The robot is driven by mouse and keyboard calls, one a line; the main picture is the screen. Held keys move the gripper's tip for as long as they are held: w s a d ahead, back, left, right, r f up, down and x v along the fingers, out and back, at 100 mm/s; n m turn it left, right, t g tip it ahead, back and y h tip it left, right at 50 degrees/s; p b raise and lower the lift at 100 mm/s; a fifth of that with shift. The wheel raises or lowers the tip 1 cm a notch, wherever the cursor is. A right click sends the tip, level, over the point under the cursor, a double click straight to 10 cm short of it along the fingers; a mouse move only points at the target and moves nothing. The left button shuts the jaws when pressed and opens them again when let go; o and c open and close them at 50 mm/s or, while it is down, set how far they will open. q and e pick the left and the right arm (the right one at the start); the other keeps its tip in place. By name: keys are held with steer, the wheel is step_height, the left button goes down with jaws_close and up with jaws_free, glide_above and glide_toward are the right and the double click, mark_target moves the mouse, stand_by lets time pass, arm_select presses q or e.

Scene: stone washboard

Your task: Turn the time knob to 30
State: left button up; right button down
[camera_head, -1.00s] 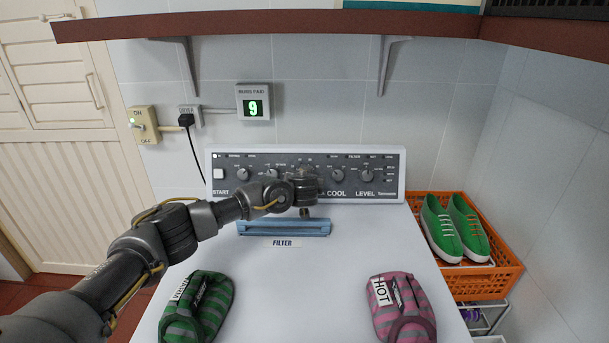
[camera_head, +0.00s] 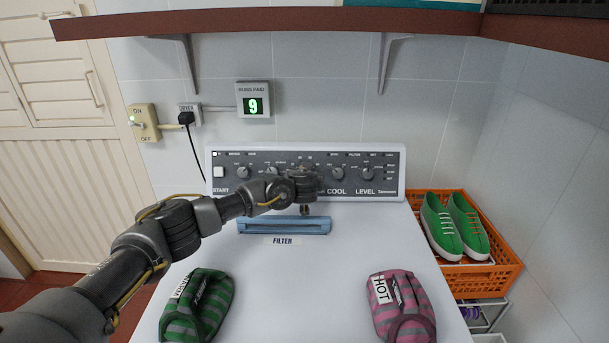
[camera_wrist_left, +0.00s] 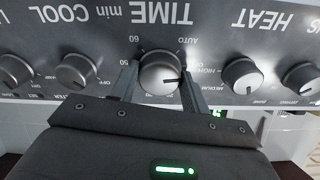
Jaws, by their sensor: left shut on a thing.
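The TIME knob (camera_wrist_left: 162,72) is a round silver-and-dark dial on the grey control panel, seen upside down in the left wrist view. A dark pointer line on its face points to the picture's right. The marks 60, 50 and AUTO show around it; 30 cannot be read. My left gripper (camera_wrist_left: 161,92) has one finger on each side of the knob and is shut on it. In the head view my left gripper (camera_head: 306,176) is in front of the panel and hides this knob. My right gripper is not in view.
Other knobs, HEAT (camera_wrist_left: 242,76) and COOL (camera_wrist_left: 79,71), flank it. A blue filter (camera_head: 284,226) lies below the panel. Green (camera_head: 196,305) and pink (camera_head: 402,305) striped bundles lie on the white top. An orange basket (camera_head: 478,278) with green shoes stands at the right.

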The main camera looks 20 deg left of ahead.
arm_select(q)
steer(key=shift+f+m+b, duration=0.3)
steer(key=shift+m+b, duration=0.5)
steer(key=shift+b, duration=0.15)
steer(key=shift+m+b, duration=0.6)
steer(key=shift+m, duration=0.3)
steer(key=m, duration=0.3)
steer(key=m+b, duration=0.1)
steer(key=shift+r+m, duration=0.25)
steer(key=shift+m, duration=0.05)
steer(key=m, duration=0.4)
steer(key=shift+a+m+h, duration=0.1)
steer(key=shift+m+h, duration=0.2)
steer(key=m, duration=0.4)
steer(key=shift+r+m+b, duration=0.1)
steer(key=shift+m+b, duration=0.2)
steer(key=shift+b, duration=0.1)
steer(key=m, duration=0.4)
steer(key=shift+g, duration=0.3)
steer(key=shift+m+b, duration=0.4)
steer(key=shift+m, duration=0.9)
